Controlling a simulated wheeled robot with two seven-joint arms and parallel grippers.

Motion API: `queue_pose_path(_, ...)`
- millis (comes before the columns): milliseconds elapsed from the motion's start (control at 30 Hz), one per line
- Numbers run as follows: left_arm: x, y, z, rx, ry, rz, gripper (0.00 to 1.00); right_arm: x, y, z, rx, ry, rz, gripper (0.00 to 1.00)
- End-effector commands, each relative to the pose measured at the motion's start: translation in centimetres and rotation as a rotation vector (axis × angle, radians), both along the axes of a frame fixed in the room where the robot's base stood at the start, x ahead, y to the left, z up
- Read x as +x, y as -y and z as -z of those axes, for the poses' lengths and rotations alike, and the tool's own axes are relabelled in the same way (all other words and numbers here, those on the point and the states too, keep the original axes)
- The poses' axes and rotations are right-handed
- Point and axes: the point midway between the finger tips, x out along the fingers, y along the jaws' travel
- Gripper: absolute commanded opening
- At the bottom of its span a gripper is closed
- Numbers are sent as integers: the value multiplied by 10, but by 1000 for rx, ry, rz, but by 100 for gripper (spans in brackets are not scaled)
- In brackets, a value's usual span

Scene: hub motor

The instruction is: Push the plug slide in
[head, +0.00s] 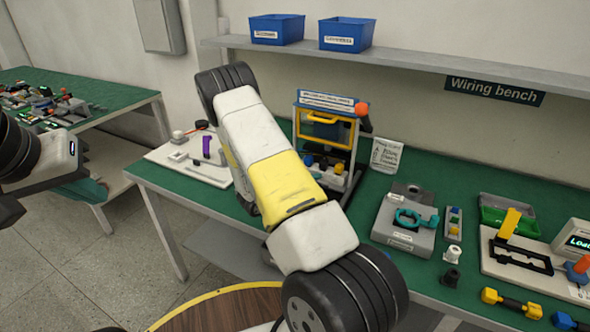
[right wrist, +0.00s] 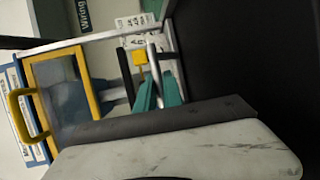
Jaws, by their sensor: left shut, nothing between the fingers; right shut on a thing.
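I cannot tell for sure which part is the plug slide. In the head view, a blue-framed station (head: 330,97) with a yellow handled door (head: 325,128) stands on the green bench, partly hidden by my right arm. Its door and yellow handle (right wrist: 22,115) show at left in the right wrist view. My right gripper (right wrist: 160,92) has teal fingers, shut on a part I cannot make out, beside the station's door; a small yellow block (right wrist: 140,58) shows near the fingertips. My right arm hides this gripper in the head view.
A grey fixture with a teal clamp (head: 408,218) sits right of the station. Farther right are a board with a yellow lever (head: 510,222) and a display (head: 578,240). A white board (head: 190,158) lies at the left. Blue bins (head: 347,33) stand on the shelf.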

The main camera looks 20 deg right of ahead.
Motion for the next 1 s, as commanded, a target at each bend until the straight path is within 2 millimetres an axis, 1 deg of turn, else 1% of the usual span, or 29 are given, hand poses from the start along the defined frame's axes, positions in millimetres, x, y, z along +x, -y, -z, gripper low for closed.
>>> queue_pose_path(200,0,0,0,0,0,0,0,3,3,-1,-1,4,1,0)
queue_pose_path(433,0,0,0,0,0,0,0,23,27,-1,-2,5,2,0)
queue_pose_path(700,0,0,0,0,0,0,0,26,29,-1,-2,3,-3,0)
queue_pose_path(733,0,0,0,0,0,0,0,26,29,-1,-2,3,-3,15)
queue_pose_path(800,0,0,0,0,0,0,0,26,29,-1,-1,3,-3,29)
queue_pose_path(833,0,0,0,0,0,0,0,26,29,-1,-1,3,-2,33)
queue_pose_path(1000,0,0,0,0,0,0,0,25,28,0,-1,1,-1,33)
